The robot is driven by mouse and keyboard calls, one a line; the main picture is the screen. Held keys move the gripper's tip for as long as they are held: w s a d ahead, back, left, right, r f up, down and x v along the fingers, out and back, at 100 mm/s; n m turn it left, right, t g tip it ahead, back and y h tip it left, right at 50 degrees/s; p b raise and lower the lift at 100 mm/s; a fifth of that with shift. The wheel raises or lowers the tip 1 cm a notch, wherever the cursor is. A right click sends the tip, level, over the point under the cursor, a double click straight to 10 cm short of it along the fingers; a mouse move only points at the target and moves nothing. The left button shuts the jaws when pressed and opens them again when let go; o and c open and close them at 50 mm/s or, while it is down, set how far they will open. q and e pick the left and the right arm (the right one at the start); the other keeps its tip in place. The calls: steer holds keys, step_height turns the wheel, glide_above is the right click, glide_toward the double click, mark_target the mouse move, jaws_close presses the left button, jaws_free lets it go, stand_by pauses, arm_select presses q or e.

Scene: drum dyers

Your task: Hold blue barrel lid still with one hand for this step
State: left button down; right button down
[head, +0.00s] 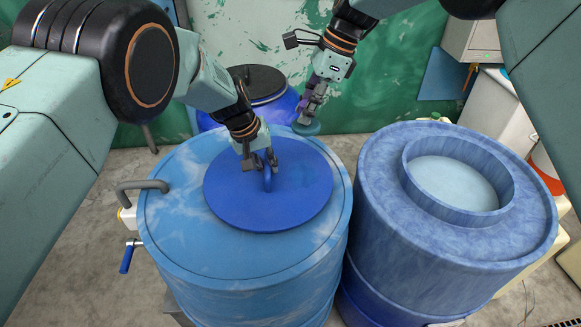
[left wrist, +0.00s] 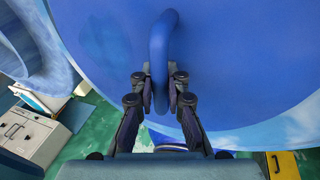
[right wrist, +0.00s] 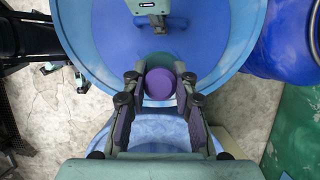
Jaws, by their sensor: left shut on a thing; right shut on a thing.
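The blue lid (head: 300,205) lies flat on top of the light blue barrel (head: 185,235). My left gripper (head: 261,164) is shut on the lid's upright loop handle (head: 267,182). In the left wrist view the handle (left wrist: 160,45) stands between the fingertips (left wrist: 160,90). The lid (right wrist: 115,25) also shows in the right wrist view. My right gripper (head: 312,98) is at the lid's far edge, shut on a small tool with a round purple knob (right wrist: 160,83) and a grey-green disc (head: 306,128). Whether the disc touches the barrel is unclear.
A second blue barrel (head: 390,215) with a raised round opening stands close on the right. A darker blue barrel with a black lid (head: 258,80) stands behind. The near barrel has a grey side handle (head: 130,187) and a blue-handled tap (head: 127,258). Concrete floor is bare at left.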

steer(key=shift+s+f, duration=0.95)
steer(key=shift+f, duration=1.05)
steer(key=shift+s+f, duration=1)
steer(key=shift+f, duration=1)
steer(key=shift+s+f, duration=0.95)
steer(key=shift+f, duration=1.05)
steer(key=shift+f, duration=0.85)
steer(key=shift+w, duration=1.95)
steer(key=shift+w, duration=1.8)
